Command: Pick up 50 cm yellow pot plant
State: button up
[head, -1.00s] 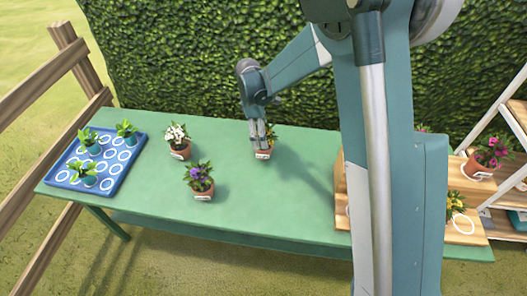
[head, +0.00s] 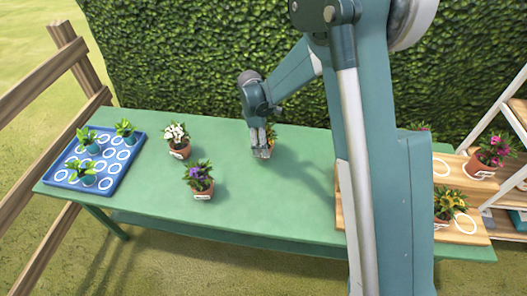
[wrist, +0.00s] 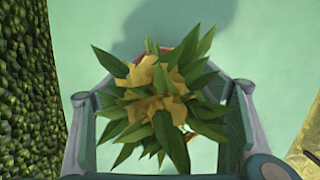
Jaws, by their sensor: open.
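A yellow-flowered pot plant stands upright on the green table near its back edge, its terracotta pot (head: 264,153) partly hidden by my gripper (head: 263,143). In the wrist view, the plant's yellow petals and green leaves (wrist: 157,85) fill the middle, and a bit of the pot's rim shows behind them. My gripper (wrist: 165,120) is open, with one finger on each side of the plant. Leaves reach close to both fingers; I cannot tell whether they touch. A second yellow-flowered pot plant (head: 449,204) stands on the wooden tray at the right.
A white-flowered pot (head: 177,142) and a purple-flowered pot (head: 199,180) stand to the left on the table (head: 250,215). A blue tray (head: 112,178) holds small green plants. A wooden tray (head: 458,233) bears pink-flowered pots (head: 490,152). A hedge (head: 190,60) rises behind the table.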

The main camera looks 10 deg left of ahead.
jog(key=shift+d+f, duration=0.15)
jog(key=shift+f, duration=0.75)
jog(key=c, duration=1.2)
jog(key=shift+r, duration=0.15)
jog(key=shift+r+p, duration=0.7)
jog(key=shift+r, duration=4.2)
